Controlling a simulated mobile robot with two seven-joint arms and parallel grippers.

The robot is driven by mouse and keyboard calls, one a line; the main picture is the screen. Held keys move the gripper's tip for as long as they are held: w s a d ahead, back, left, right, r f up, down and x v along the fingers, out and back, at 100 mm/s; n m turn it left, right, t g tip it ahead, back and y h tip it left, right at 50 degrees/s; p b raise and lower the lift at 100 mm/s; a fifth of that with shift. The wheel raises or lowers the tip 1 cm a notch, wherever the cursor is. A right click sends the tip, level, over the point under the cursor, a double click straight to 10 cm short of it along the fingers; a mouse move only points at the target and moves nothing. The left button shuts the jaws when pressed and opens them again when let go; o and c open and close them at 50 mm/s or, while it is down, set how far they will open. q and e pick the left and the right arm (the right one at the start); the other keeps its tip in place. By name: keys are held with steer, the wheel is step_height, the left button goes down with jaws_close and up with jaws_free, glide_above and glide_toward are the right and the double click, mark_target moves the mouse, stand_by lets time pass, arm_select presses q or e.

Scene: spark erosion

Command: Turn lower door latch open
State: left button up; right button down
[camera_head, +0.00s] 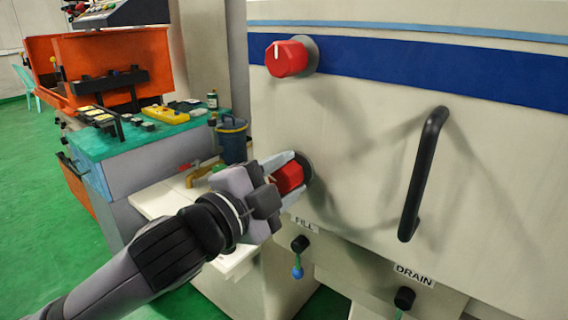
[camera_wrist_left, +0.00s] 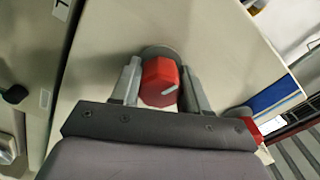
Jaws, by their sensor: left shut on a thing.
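The lower door latch (camera_head: 289,178) is a red knob on a dark round base on the cream door (camera_head: 350,130). My left gripper (camera_head: 287,173) is shut on this knob, with one finger on each side of it. In the left wrist view the lower latch (camera_wrist_left: 159,82) sits between the two grey fingers, and a white mark shows on its face. The upper latch (camera_head: 287,58) is a similar red knob on the blue stripe, with its white mark pointing up. My right gripper is not in view.
A black door handle (camera_head: 424,172) stands out to the right of the latches. Below are the FILL valve (camera_head: 299,244) and the DRAIN valve (camera_head: 404,298). A dark blue bucket (camera_head: 232,140) and a teal-topped bench (camera_head: 150,133) with small parts stand at the left.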

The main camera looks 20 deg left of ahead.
arm_select(q)
steer(key=m+p, duration=0.3)
steer(key=m, duration=0.1)
steer(key=shift+r+m, duration=0.15)
steer(key=shift+m, duration=0.25)
steer(key=m+p, duration=0.1)
steer(key=m, duration=0.1)
steer(key=shift+m+p, duration=0.3)
steer(key=shift+p, duration=0.05)
steer(key=m, duration=0.2)
steer(key=shift+m, duration=2.3)
steer(key=shift+r, duration=0.1)
steer(key=o, duration=1.1)
steer(key=shift+w, duration=0.1)
steer(key=shift+c, duration=0.2)
steer(key=shift+f, duration=0.2)
